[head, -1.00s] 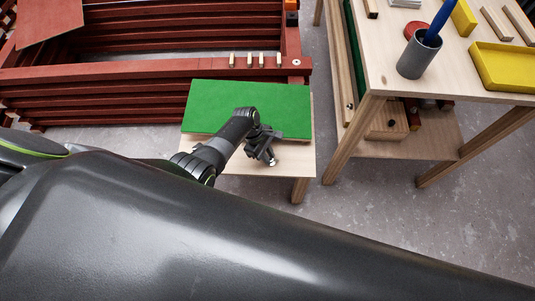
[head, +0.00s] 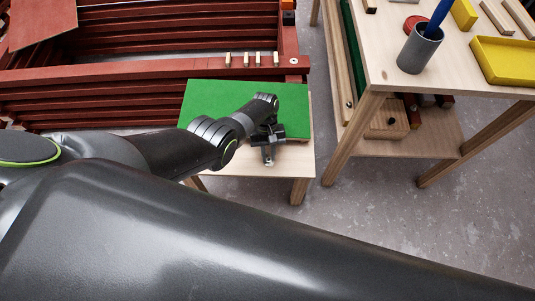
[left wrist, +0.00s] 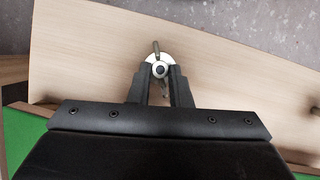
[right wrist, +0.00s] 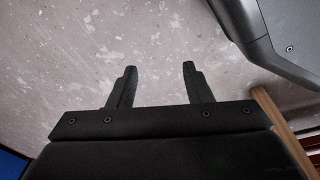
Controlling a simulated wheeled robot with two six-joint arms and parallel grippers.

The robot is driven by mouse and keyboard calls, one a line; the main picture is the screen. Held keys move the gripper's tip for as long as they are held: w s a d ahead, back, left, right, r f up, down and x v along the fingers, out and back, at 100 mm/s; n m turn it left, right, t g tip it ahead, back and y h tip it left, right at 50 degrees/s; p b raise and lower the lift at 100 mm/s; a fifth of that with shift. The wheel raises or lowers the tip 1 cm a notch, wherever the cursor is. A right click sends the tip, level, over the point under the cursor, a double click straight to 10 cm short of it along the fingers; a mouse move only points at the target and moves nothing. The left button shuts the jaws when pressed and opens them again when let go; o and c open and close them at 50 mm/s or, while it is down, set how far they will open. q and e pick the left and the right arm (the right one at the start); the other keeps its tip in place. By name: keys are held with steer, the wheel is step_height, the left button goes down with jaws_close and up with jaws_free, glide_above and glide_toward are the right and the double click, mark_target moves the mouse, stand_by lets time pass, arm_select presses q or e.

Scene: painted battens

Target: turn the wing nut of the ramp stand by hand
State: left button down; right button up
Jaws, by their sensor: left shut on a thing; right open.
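The ramp stand (head: 228,164) is a low pale wooden stand with a green board (head: 210,97) on its top. In the left wrist view its bare wood (left wrist: 85,50) fills much of the frame, with a strip of green at the lower left. The metal wing nut (left wrist: 160,69) sits on a round white washer, its wings pointing roughly up and down in that view. My left gripper (head: 268,155) is over the stand's front part; its fingers (left wrist: 160,73) are shut on the wing nut from both sides. My right gripper (right wrist: 159,68) is open and empty above the floor.
A red slatted frame (head: 120,76) with several small pale pegs stands behind the stand. At right is a wooden table (head: 384,70) with a grey cup (head: 418,52) and a yellow tray (head: 500,60). Bare concrete floor (head: 400,220) lies in front.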

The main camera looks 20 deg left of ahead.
arm_select(q)
steer(key=shift+d+m+y+b, duration=0.2)
steer(key=shift+m+y, duration=0.2)
steer(key=shift+m, duration=0.7)
steer(key=shift+d+m+y+b, duration=0.15)
steer(key=shift+m+y, duration=0.25)
steer(key=shift+m, duration=0.7)
arm_select(e)
steer(key=shift+w+a+r, duration=0.3)
steer(key=shift+w+r, duration=0.45)
steer(key=shift+r, duration=0.15)
arm_select(q)
steer(key=shift+a, duration=0.1)
steer(key=c, duration=1.3)
jaws_free()
steer(key=shift+c, duration=0.2)
arm_select(e)
steer(key=shift+r, duration=0.1)
